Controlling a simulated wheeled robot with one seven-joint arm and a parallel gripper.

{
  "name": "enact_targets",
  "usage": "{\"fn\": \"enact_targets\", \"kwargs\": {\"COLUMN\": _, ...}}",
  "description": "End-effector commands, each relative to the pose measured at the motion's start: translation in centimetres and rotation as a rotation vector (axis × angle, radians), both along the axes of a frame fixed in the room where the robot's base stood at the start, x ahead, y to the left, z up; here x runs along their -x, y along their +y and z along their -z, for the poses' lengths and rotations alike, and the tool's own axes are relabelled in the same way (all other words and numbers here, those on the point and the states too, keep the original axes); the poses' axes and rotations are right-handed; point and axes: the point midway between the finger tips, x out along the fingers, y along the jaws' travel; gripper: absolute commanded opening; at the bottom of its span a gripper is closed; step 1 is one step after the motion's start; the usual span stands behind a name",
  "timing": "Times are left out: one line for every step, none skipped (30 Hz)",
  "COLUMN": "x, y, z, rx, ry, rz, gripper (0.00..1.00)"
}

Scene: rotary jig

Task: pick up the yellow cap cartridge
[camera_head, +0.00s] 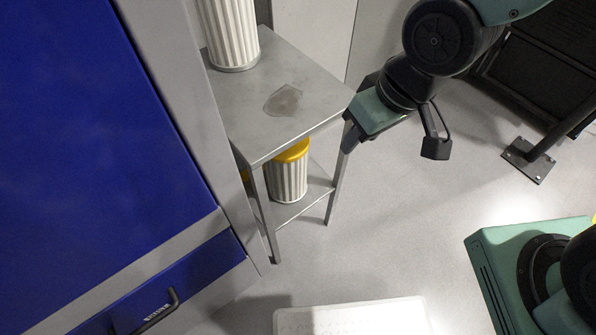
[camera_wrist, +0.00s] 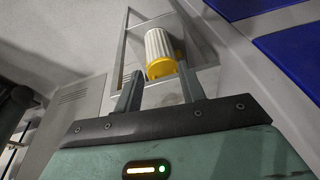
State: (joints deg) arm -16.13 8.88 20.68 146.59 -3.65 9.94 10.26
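The yellow cap cartridge (camera_head: 289,178) is a white ribbed cylinder with a yellow top. It stands upright on the lower shelf of a small metal stand (camera_head: 318,205), partly covered by the tabletop. My gripper (camera_head: 349,143) is to its right, by the stand's right corner, apart from the cartridge. In the wrist view the cartridge (camera_wrist: 158,45) appears beyond and between the two fingertips, yellow end toward me. There my gripper (camera_wrist: 160,72) is open with nothing between its fingers.
Another white ribbed cartridge (camera_head: 229,35) stands on the tabletop beside a brownish flat patch (camera_head: 284,101). A blue-panelled cabinet (camera_head: 90,110) is close on the left. A white slab (camera_head: 350,318) lies at the bottom.

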Motion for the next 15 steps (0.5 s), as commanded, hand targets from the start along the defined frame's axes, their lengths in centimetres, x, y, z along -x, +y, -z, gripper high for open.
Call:
{"fn": "enact_targets", "kwargs": {"x": -0.6, "y": 0.0, "z": 1.4, "rx": -0.016, "ry": -0.007, "rz": 0.015, "gripper": 0.40}}
{"fn": "enact_targets", "kwargs": {"x": -1.0, "y": 0.1, "z": 1.9, "rx": -0.028, "ry": -0.013, "rz": 0.022, "gripper": 0.40}}
{"fn": "enact_targets", "kwargs": {"x": -1.5, "y": 0.2, "z": 2.6, "rx": -0.046, "ry": -0.023, "rz": 0.032, "gripper": 0.40}}
{"fn": "enact_targets", "kwargs": {"x": -1.9, "y": 0.3, "z": 3.2, "rx": -0.060, "ry": -0.029, "rz": 0.042, "gripper": 0.40}}
{"fn": "enact_targets", "kwargs": {"x": -2.3, "y": 0.4, "z": 3.8, "rx": -0.075, "ry": -0.037, "rz": 0.050, "gripper": 0.40}}
{"fn": "enact_targets", "kwargs": {"x": -2.8, "y": 0.5, "z": 4.7, "rx": -0.097, "ry": -0.045, "rz": 0.062, "gripper": 0.40}}
{"fn": "enact_targets", "kwargs": {"x": -3.3, "y": 0.6, "z": 5.4, "rx": -0.115, "ry": -0.051, "rz": 0.072, "gripper": 0.40}}
{"fn": "enact_targets", "kwargs": {"x": -3.7, "y": 0.7, "z": 6.1, "rx": -0.134, "ry": -0.059, "rz": 0.082, "gripper": 0.40}}
{"fn": "enact_targets", "kwargs": {"x": -4.3, "y": 0.9, "z": 7.2, "rx": -0.165, "ry": -0.068, "rz": 0.098, "gripper": 0.40}}
{"fn": "enact_targets", "kwargs": {"x": -4.7, "y": 1.0, "z": 8.0, "rx": -0.189, "ry": -0.073, "rz": 0.111, "gripper": 0.40}}
{"fn": "enact_targets", "kwargs": {"x": -5.1, "y": 1.1, "z": 9.0, "rx": -0.218, "ry": -0.080, "rz": 0.125, "gripper": 0.40}}
{"fn": "enact_targets", "kwargs": {"x": -5.8, "y": 1.4, "z": 10.3, "rx": -0.263, "ry": -0.088, "rz": 0.147, "gripper": 0.40}}
{"fn": "enact_targets", "kwargs": {"x": -6.2, "y": 1.5, "z": 11.5, "rx": -0.300, "ry": -0.093, "rz": 0.166, "gripper": 0.40}}
{"fn": "enact_targets", "kwargs": {"x": -6.6, "y": 1.7, "z": 12.6, "rx": -0.343, "ry": -0.097, "rz": 0.186, "gripper": 0.40}}
{"fn": "enact_targets", "kwargs": {"x": -7.2, "y": 1.9, "z": 14.1, "rx": -0.406, "ry": -0.102, "rz": 0.216, "gripper": 0.40}}
